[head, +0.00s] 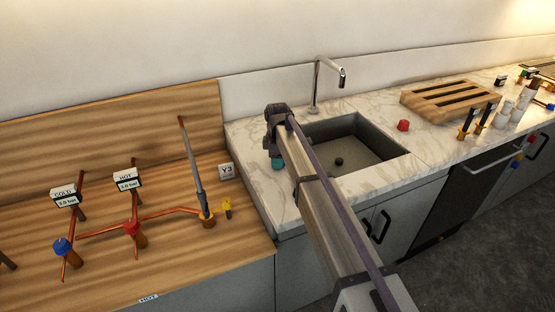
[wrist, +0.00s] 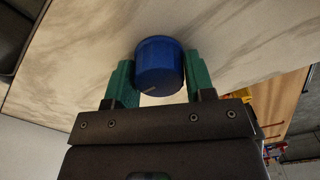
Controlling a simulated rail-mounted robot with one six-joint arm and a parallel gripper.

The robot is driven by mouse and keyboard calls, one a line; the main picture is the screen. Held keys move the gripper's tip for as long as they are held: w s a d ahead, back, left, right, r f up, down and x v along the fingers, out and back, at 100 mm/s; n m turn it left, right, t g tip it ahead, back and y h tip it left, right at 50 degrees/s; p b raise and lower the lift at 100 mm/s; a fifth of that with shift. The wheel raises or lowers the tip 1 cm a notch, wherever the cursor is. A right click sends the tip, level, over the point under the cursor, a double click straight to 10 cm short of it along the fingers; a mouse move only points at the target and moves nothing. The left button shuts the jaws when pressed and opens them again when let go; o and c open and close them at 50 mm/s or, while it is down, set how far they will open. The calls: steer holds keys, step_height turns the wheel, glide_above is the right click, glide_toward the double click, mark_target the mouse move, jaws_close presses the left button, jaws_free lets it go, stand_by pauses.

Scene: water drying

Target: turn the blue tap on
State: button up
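The blue tap (wrist: 159,62) is a round blue knob with a small pale mark on its face, set on the marble worktop. In the wrist view it sits between the two green fingers of my gripper (wrist: 160,84). The fingers lie close against both sides with no clear gap, so my gripper looks shut on it. In the head view my gripper (head: 277,161) is low over the worktop left of the sink (head: 370,158), and my wrist and arm hide the blue tap.
A wooden rack (head: 450,100) stands farther right. On the wooden bench at left are copper pipes with another blue knob (head: 62,246) and red knob (head: 132,227).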

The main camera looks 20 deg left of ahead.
steer(key=c, duration=0.5)
steer(key=shift+o, duration=0.2)
steer(key=shift+m, duration=0.4)
steer(key=m, duration=0.3)
steer(key=shift+w+m, duration=0.1)
steer(key=shift+m, duration=0.2)
steer(key=m, duration=0.3)
steer(key=shift+m, duration=0.3)
steer(key=m, duration=0.5)
steer(key=shift+w, duration=0.1)
steer(key=shift+d+m, duration=0.1)
steer(key=shift+m, duration=2.4)
